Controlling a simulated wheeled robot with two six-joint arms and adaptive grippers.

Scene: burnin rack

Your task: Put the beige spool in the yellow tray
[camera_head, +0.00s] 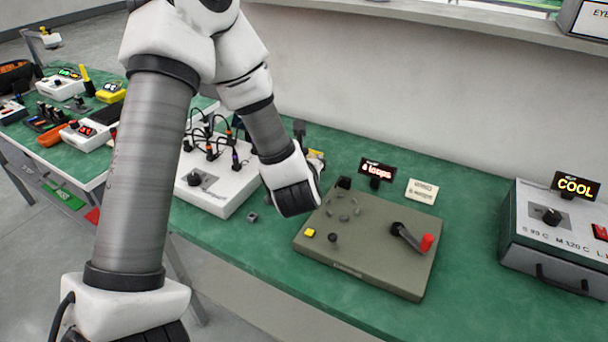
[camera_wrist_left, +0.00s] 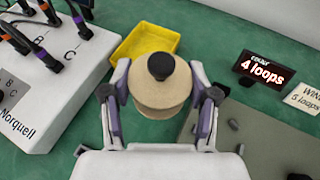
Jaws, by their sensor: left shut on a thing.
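The beige spool (camera_wrist_left: 158,100) has a black knob on top and sits between the fingers of my left gripper (camera_wrist_left: 161,98) in the left wrist view. The gripper is shut on it. The yellow tray (camera_wrist_left: 135,44) lies on the green bench just beyond the spool, which hides part of it. I cannot tell the height of the spool over the bench. In the head view my left wrist hides the fingers and spool, and only a small piece of the yellow tray (camera_head: 316,155) shows. My right gripper is not in view.
An olive winding base (camera_head: 365,255) with a red-handled crank (camera_head: 427,242) stands right of my wrist. A white box with cables (camera_head: 215,185) stands left of the tray. A "4 loops" display (camera_wrist_left: 266,68) and a small card (camera_head: 422,191) are behind the base.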

